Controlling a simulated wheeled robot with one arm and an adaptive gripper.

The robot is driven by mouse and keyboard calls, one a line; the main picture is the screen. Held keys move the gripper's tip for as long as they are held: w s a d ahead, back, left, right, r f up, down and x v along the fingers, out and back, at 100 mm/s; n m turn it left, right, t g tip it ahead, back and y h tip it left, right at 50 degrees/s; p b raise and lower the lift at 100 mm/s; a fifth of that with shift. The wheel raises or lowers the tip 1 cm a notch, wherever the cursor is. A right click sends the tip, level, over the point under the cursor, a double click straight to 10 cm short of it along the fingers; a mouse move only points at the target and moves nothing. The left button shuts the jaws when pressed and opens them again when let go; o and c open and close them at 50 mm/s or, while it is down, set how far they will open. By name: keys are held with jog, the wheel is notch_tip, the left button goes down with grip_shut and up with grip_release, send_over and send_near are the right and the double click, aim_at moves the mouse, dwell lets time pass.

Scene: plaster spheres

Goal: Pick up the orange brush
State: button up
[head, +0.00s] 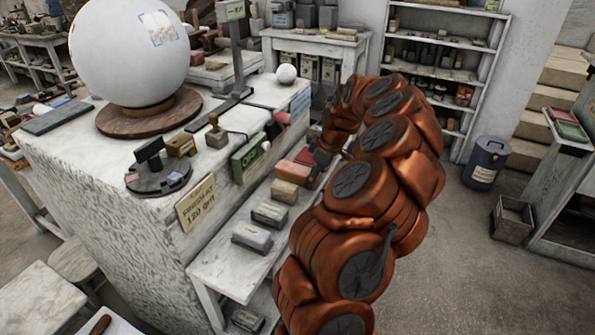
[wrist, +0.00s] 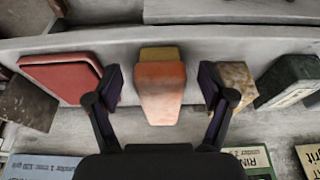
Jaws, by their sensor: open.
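The orange brush (wrist: 160,92) shows in the wrist view as a blocky orange piece with a yellowish part at its far end; no bristles can be made out. It lies on a pale surface. My gripper (wrist: 160,84) is open, with one dark finger on each side of the brush and a visible gap on both sides. Whether the fingertips are down at its height, I cannot tell. In the head view my gripper (head: 318,168) is over the back part of the low white shelf, and my arm hides much of that area. I cannot pick out the brush there with certainty.
In the wrist view a red block (wrist: 62,75) lies close left of the gripper; a mottled tan block (wrist: 236,82) and a dark green block (wrist: 288,80) are at right. In the head view a large white sphere (head: 128,50) stands on the plaster-stained bench.

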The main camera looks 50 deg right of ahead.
aim_at(299, 169)
jog(key=shift+w+a+r+p, duration=0.1)
jog(key=shift+w+a+p, duration=0.25)
jog(key=shift+w, duration=0.4)
jog(key=shift+w+a+f+p, duration=0.1)
jog(key=shift+w+p, duration=0.3)
jog(key=shift+w, duration=0.35)
jog(key=shift+w+a+r+p, duration=0.1)
jog(key=shift+w+a+p, duration=0.25)
jog(key=shift+w, duration=0.4)
jog(key=shift+w+p, duration=0.3)
jog(key=shift+p, duration=0.05)
jog(key=shift+f, duration=0.75)
jog(key=c, duration=1.3)
